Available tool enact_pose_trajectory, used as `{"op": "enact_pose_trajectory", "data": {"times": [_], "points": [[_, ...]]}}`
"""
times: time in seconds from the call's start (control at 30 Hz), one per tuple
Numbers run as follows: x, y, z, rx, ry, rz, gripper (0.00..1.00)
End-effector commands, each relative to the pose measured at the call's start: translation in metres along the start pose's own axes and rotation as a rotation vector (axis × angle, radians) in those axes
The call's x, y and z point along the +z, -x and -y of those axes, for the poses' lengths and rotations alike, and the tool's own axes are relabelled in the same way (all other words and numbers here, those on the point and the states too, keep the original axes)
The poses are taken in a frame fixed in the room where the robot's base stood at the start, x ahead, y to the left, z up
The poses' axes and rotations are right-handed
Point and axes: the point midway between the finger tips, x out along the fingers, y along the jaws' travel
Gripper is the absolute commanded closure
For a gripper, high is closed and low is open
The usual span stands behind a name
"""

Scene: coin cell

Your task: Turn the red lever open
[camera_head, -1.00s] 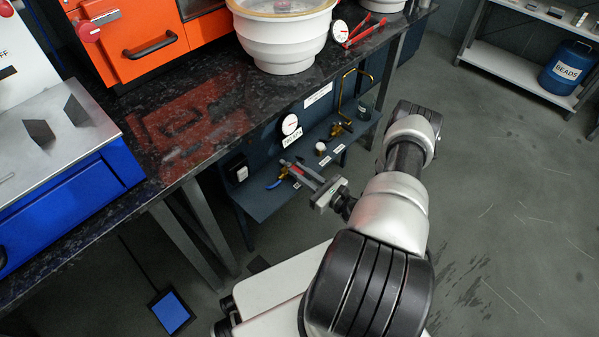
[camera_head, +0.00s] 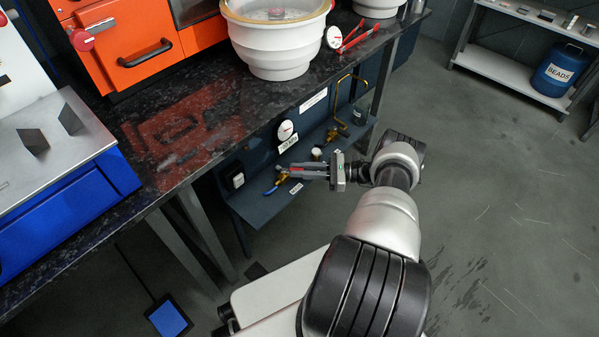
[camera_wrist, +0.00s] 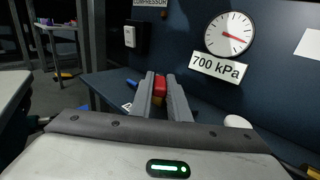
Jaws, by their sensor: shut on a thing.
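The red lever (camera_wrist: 160,86) shows between my two fingertips in the wrist view, in front of the dark blue panel. In the head view a strip of red lever (camera_head: 296,169) shows at the tips of my gripper (camera_head: 293,172), by a brass valve (camera_head: 282,178) on the low shelf. My gripper is shut on the lever, with its fingers pointing left and nearly level. The fingers hide most of the lever, so its exact angle is hard to tell.
A pressure gauge (camera_wrist: 230,34) sits above a "700 kPa" label (camera_wrist: 217,67). A blue-handled lever (camera_head: 271,190) lies just left of the valve. A bent brass pipe (camera_head: 340,105) stands right on the shelf. The dark counter (camera_head: 185,150) overhangs behind; open floor lies right.

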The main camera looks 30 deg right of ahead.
Motion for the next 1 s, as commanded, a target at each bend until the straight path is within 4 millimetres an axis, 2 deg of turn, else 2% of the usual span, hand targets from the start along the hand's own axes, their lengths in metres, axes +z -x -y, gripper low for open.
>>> {"op": "enact_pose_trajectory", "data": {"times": [0.4, 0.93, 0.97, 1.0], "points": [[-0.0007, 0.0002, 0.005, 0.1, 0.0, 0.001, 1.0], [0.0004, 0.0001, 0.0057, 0.112, 0.0, 0.002, 1.0], [0.0003, 0.0001, 0.0057, 0.112, 0.0, 0.002, 0.79], [0.0003, 0.0, 0.0057, 0.111, 0.0, 0.002, 0.73]]}}
